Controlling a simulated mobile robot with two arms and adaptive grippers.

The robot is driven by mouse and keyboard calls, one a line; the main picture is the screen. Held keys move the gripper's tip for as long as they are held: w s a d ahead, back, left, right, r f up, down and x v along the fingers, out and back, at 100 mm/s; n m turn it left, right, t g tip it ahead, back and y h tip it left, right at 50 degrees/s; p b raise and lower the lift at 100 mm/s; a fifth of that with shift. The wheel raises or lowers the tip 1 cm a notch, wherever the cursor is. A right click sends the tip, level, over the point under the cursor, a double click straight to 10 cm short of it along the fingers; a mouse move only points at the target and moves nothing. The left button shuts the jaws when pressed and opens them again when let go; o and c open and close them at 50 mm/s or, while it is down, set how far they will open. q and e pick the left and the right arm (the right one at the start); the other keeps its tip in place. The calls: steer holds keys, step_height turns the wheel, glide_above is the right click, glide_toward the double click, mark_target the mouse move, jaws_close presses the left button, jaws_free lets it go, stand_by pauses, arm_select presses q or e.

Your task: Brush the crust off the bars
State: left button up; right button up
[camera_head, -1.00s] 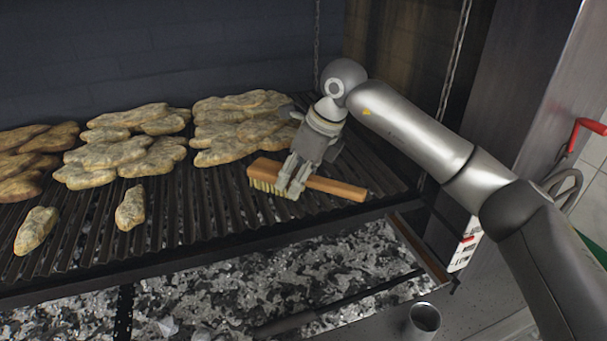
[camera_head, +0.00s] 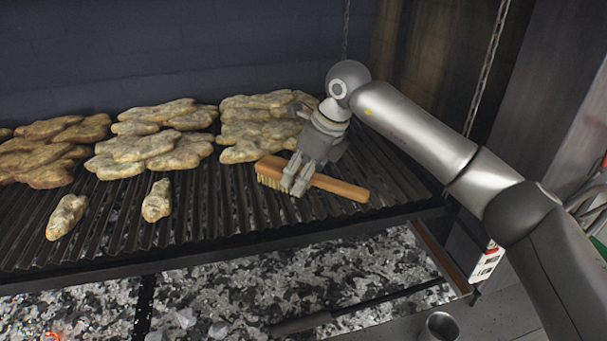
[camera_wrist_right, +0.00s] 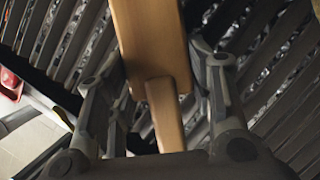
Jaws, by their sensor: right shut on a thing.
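A wooden brush (camera_head: 338,187) with pale bristles lies across the right part of the grill bars (camera_head: 205,205), bristles facing down and to the front. My right gripper (camera_head: 294,186) is shut on the brush near its head. In the right wrist view the wooden brush (camera_wrist_right: 150,45) runs between the two fingers of my right gripper (camera_wrist_right: 158,85). I cannot tell whether the bristles press on the bars. No distinct crust can be made out on the bars at this size. My left gripper is not in view.
Several pieces of food (camera_head: 150,150) lie in piles along the back of the grill, one pile close behind the brush. Two single pieces (camera_head: 157,201) lie nearer the front. Ash and coals (camera_head: 230,290) lie below. A metal cup (camera_head: 440,326) stands at the front right.

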steer(key=shift+w+d, duration=0.15)
steer(key=shift+d, duration=0.7)
steer(key=shift+w+d, duration=0.15)
steer(key=shift+d, duration=0.7)
steer(key=shift+w+d, duration=0.2)
steer(key=shift+d, duration=0.65)
steer(key=shift+w+d, duration=0.15)
steer(key=shift+d, duration=0.65)
steer(key=shift+w+d, duration=0.2)
steer(key=shift+d, duration=0.65)
steer(key=shift+w+d, duration=0.15)
steer(key=shift+d, duration=0.8)
steer(key=shift+w+d, duration=0.2)
steer(key=shift+d, duration=0.75)
steer(key=shift+w+d, duration=0.15)
steer(key=shift+d, duration=0.8)
step_height(320, 180, up, 6)
steer(key=p, duration=0.4)
steer(key=shift+p, duration=0.3)
step_height(320, 180, up, 3)
steer(key=shift+a+r+p, duration=0.1)
steer(key=shift+p, duration=1)
